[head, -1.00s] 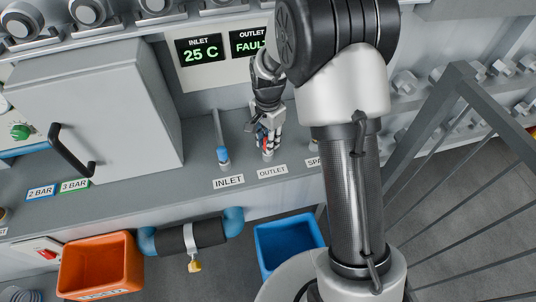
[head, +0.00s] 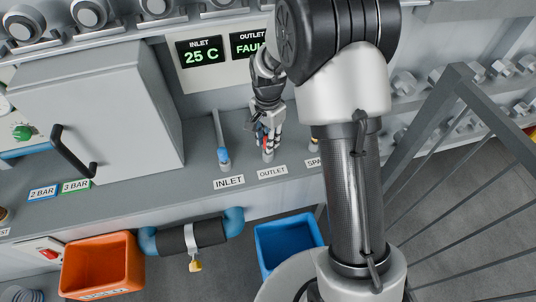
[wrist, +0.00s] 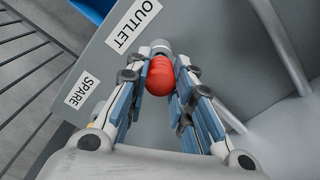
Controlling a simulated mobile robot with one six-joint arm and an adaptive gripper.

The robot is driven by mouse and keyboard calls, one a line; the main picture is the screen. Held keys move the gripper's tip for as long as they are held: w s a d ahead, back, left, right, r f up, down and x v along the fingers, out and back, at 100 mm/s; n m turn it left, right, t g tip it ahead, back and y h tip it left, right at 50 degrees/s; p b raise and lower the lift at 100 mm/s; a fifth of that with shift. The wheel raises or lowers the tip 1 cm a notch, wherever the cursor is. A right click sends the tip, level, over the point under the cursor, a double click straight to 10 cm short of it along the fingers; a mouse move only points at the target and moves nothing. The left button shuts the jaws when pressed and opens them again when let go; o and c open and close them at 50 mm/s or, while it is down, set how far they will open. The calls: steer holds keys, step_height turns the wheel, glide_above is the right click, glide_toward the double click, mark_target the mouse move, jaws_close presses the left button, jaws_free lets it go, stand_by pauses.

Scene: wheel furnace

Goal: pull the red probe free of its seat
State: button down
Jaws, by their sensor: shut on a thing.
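The red probe (wrist: 160,76) stands between the fingers of my gripper (wrist: 160,88) in the wrist view. Its lower end meets a grey cylindrical seat (wrist: 160,47) beside the OUTLET label (wrist: 132,22). In the head view my gripper (head: 267,140) points down at the OUTLET place, shut on the probe, and only a sliver of red shows between the fingers. The seat (head: 267,156) shows just below the fingertips. I cannot tell whether the probe has lifted in its seat.
A blue probe (head: 223,156) stands at INLET, left of my gripper. A SPARE place lies to the right, partly hidden by my arm. An orange bin (head: 103,265) and a blue bin (head: 287,242) stand below the ledge. The OUTLET display (head: 248,45) reads FAULT, partly covered.

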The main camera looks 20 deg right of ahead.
steer(key=shift+r+p, duration=0.35)
steer(key=shift+r, duration=0.15)
steer(key=shift+r+p, duration=2.45)
steer(key=shift+r, duration=0.7)
